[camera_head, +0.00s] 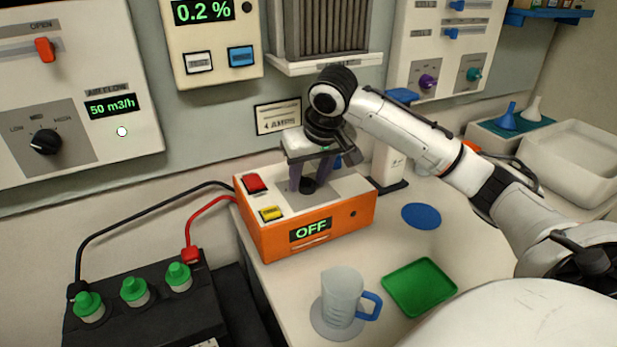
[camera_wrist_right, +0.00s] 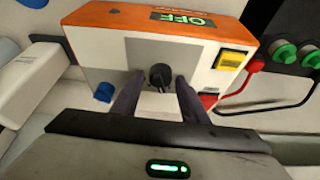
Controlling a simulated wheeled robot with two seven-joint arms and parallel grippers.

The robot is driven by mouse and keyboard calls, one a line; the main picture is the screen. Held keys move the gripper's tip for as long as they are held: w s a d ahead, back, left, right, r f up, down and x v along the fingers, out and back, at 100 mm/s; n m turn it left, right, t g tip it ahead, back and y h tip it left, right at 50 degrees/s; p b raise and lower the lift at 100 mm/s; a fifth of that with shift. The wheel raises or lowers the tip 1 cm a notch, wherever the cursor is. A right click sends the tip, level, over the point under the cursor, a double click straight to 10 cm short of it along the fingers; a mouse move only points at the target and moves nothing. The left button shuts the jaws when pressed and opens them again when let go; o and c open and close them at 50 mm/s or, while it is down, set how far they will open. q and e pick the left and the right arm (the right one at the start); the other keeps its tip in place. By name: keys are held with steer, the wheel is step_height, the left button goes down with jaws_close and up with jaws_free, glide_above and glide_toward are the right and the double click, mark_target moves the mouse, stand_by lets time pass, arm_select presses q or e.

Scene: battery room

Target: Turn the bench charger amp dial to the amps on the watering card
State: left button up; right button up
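The bench charger (camera_head: 290,245) is an orange box with a pale top, a red switch, a yellow button and a display reading OFF. Its black amp dial (camera_head: 309,186) is on the top panel and shows clearly in the right wrist view (camera_wrist_right: 160,76). My right gripper (camera_head: 311,180) points down over the dial. Its fingers (camera_wrist_right: 158,92) are apart on either side of the dial, with gaps visible; it is open. The card (camera_head: 278,117) on the wall behind reads 4 AMPS; its upper line is too small to read. My left gripper is not in view.
A black battery (camera_head: 140,300) with green caps and red and black leads stands left of the charger. A jug (camera_head: 342,297), green tray (camera_head: 420,286) and blue disc (camera_head: 421,216) sit on the bench. Wall panels (camera_head: 70,85) are behind.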

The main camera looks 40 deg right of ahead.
steer(key=shift+o, duration=0.4)
steer(key=v, duration=1)
steer(key=shift+r, duration=0.15)
